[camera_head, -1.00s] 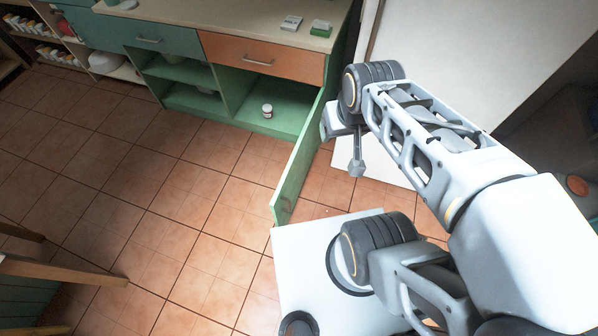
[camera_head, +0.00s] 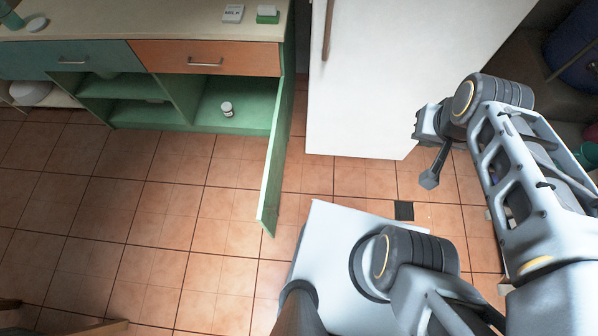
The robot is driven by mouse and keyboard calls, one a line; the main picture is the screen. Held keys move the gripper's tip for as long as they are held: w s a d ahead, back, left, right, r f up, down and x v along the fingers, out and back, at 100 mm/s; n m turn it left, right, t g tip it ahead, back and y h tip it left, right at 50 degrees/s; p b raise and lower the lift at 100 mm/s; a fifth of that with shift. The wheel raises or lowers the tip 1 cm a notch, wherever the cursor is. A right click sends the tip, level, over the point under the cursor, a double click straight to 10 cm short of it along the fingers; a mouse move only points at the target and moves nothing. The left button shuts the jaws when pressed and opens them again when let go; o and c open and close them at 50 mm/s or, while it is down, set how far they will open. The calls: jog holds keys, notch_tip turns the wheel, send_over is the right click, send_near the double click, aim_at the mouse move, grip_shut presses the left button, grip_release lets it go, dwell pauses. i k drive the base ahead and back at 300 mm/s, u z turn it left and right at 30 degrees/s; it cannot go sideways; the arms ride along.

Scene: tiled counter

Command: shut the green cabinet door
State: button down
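The green cabinet door (camera_head: 272,165) stands wide open, jutting out from the right end of the cabinet toward me. The green cabinet (camera_head: 185,100) beneath the orange drawer shows its open inside, with a small white jar (camera_head: 227,109) on its floor. My gripper (camera_head: 429,180) is to the right of the door, well apart from it, over the floor in front of the white fridge-like block. It points downward. I see it from the side, and its finger gap does not show clearly. Nothing is visibly held.
An orange drawer (camera_head: 205,60) and a teal drawer (camera_head: 72,61) are closed under the counter (camera_head: 150,24). A white appliance (camera_head: 370,90) stands right of the cabinet. Tiled floor (camera_head: 170,220) left of the door is clear. A small dark square (camera_head: 404,210) lies on the floor.

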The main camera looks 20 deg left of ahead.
aim_at(268, 214)
jog(key=z, duration=0.35)
jog(key=k, duration=0.9)
jog(key=u, duration=1.65)
jog(key=i, duration=0.5)
jog(key=u, duration=0.05)
